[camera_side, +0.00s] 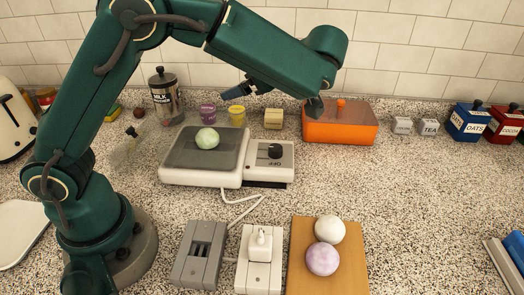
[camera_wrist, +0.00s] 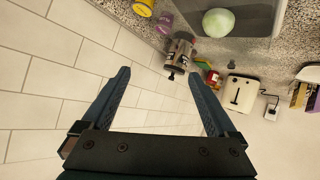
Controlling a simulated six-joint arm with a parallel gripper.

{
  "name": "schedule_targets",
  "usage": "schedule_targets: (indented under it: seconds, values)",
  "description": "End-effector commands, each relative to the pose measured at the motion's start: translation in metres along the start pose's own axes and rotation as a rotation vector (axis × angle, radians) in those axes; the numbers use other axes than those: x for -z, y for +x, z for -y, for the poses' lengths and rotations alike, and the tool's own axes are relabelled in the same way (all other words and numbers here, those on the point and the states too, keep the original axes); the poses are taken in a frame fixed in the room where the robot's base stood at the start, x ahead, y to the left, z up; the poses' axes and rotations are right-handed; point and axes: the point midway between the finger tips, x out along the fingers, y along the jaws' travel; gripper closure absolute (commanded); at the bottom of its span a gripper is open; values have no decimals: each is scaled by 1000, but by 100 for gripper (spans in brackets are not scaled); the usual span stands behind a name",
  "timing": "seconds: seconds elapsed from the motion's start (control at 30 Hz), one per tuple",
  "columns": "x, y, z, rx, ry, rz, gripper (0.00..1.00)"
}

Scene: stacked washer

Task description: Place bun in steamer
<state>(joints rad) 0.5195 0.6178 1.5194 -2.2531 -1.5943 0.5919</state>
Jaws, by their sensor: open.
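Three round bun-like balls show in the side view. A pale green one (camera_side: 207,139) rests on the dark top of a white hot plate (camera_side: 180,158). A white one (camera_side: 329,229) and a pale purple one (camera_side: 322,259) touch each other on a wooden board (camera_side: 300,275) at the front. The green ball (camera_wrist: 218,22) also shows at the top of the wrist view. An orange lidded box (camera_side: 340,127) with a knob stands by the back wall; I cannot tell if it is the steamer. My gripper (camera_side: 232,93) is open and empty, in the air above the hot plate's back edge.
A milk canister (camera_side: 166,97), purple cup (camera_side: 208,113), yellow cup (camera_side: 237,116) and beige block (camera_side: 273,119) stand along the back. Outlet blocks (camera_side: 200,255) and a cord lie in front. A toaster (camera_side: 12,122) is far left.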

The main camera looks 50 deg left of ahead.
Motion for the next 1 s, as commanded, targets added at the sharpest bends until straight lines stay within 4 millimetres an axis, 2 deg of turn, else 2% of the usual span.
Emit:
schedule_targets:
  seconds: [0.1, 0.2, 0.3, 0.4, 0.47, 0.53, 0.6, 0.67, 0.73, 0.8, 0.9, 1.0]
  values:
    - [31, -13, -63, -327, -114, 99, 7]
    - [56, -44, -106, -624, -145, 183, 7]
    - [74, -85, -129, -899, -107, 264, 7]
    - [80, -129, -127, -1135, 2, 341, 7]
    - [77, -152, -115, -1252, 100, 383, 7]
    - [67, -172, -92, -1354, 241, 430, 7]
    - [51, -181, -60, -1417, 410, 473, 7]
    - [36, -181, -27, -1436, 568, 504, 7]
    - [16, -169, 15, -1411, 756, 536, 7]
    - [1, -149, 57, -1347, 930, 558, 7]
    - [-12, -115, 109, -1216, 1126, 576, 7]
    - [-16, -87, 146, -1093, 1250, 584, 7]
